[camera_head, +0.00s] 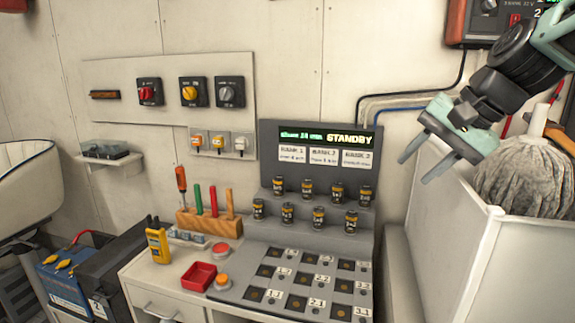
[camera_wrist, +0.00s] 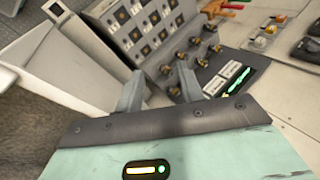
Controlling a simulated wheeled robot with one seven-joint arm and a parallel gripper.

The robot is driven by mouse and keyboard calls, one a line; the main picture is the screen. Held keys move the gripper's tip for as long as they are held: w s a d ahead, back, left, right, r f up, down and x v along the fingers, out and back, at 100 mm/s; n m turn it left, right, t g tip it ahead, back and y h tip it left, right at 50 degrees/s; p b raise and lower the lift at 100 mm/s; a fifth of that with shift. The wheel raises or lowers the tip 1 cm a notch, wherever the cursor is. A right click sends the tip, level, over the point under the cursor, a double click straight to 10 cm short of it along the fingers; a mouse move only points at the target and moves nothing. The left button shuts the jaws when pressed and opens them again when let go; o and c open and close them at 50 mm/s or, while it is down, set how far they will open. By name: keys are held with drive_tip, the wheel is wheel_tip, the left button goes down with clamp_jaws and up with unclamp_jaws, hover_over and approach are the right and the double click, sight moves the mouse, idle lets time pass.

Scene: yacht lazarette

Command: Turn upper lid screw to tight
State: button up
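I cannot make out any lid screw in either view. A small dark box with a clear top (camera_head: 105,150) sits on a wall shelf at the left; whether it has screws is too small to tell. A screwdriver with an orange-red handle (camera_head: 181,180) stands in a wooden tool rack (camera_head: 208,221) on the bench. My gripper (camera_head: 426,157) is at the upper right in the head view, in front of the wall and well apart from the bench. Its two fingers are spread with nothing between them; they also show in the wrist view (camera_wrist: 172,95).
A grey console (camera_head: 325,258) holds several small cylinders on steps and a numbered grid. A red tray (camera_head: 199,276), a red button (camera_head: 222,281) and a yellow meter (camera_head: 158,246) are on the bench. A white bin (camera_head: 455,235) with a mop head (camera_head: 525,180) stands right. Wall switches (camera_head: 190,92) hang left.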

drive_tip(key=s+a+f+n+g+h, duration=0.2)
drive_tip(key=s+a+f+n+g, duration=0.2)
drive_tip(key=s+a+f+n, duration=0.6)
drive_tip(key=s+f+n+h, duration=0.2)
drive_tip(key=s+f+n, duration=0.2)
drive_tip(key=s, duration=1.1)
wheel_tip(320, 180, down, 4)
drive_tip(key=shift+a+r+n+g, duration=0.15)
drive_tip(key=shift+a+n+g, duration=0.2)
drive_tip(key=shift+n+g, duration=0.05)
drive_tip(key=shift+w, duration=0.1)
